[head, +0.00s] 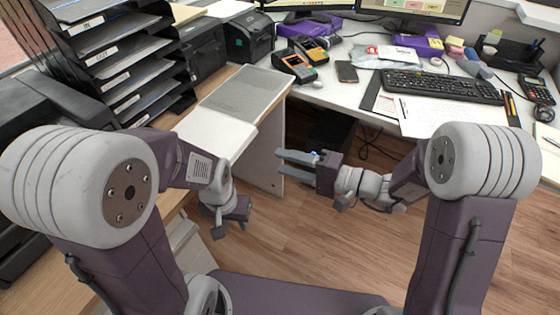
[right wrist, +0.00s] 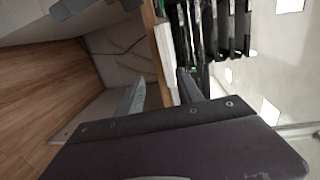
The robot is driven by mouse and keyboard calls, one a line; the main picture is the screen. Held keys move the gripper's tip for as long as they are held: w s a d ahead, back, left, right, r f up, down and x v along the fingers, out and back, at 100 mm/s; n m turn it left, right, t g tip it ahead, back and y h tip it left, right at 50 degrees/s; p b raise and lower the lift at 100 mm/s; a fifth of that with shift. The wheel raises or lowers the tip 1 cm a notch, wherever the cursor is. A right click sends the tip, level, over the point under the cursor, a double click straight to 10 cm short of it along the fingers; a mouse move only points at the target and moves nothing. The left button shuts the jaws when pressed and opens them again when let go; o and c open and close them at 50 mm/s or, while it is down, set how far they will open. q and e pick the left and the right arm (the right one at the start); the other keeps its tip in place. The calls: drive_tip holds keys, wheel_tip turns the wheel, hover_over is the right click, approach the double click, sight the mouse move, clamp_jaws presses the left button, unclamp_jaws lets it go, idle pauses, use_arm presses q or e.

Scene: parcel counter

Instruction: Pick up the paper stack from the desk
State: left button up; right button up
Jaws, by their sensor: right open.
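A white paper stack (head: 212,132) lies on the left counter, close to its wooden front edge. In the right wrist view, a white strip beside the wooden edge (right wrist: 167,42) looks like the stack. My right gripper (head: 282,163) is open and empty, off the counter's edge to the right of the stack, with its fingers pointing left. Its spread fingers (right wrist: 162,88) also show in the right wrist view. My left gripper (head: 231,230) hangs low over the floor, below the stack in the picture. Its fingers look apart, with nothing between them.
A grey mesh panel (head: 245,92) lies behind the stack. Black letter trays (head: 125,75) stand to its left. The right desk holds a keyboard (head: 440,86), card terminals (head: 295,65), a phone (head: 346,71) and papers on a clipboard (head: 450,116). The floor between the arms is clear.

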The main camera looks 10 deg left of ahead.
sight(244, 147)
drive_tip(key=x, duration=0.2)
drive_tip(key=p+x, duration=0.1)
drive_tip(key=x, duration=0.1)
drive_tip(key=r+p+x, duration=0.1)
drive_tip(key=x, duration=0.1)
drive_tip(key=shift+a+r, duration=0.1)
drive_tip(key=shift+a, duration=0.25)
drive_tip(key=b+x, duration=0.2)
drive_tip(key=x, duration=0.3)
drive_tip(key=shift+w+a+r+b, duration=0.2)
drive_tip(key=shift+a+b, duration=0.2)
drive_tip(key=shift+a, duration=0.15)
clamp_jaws()
idle(0.8)
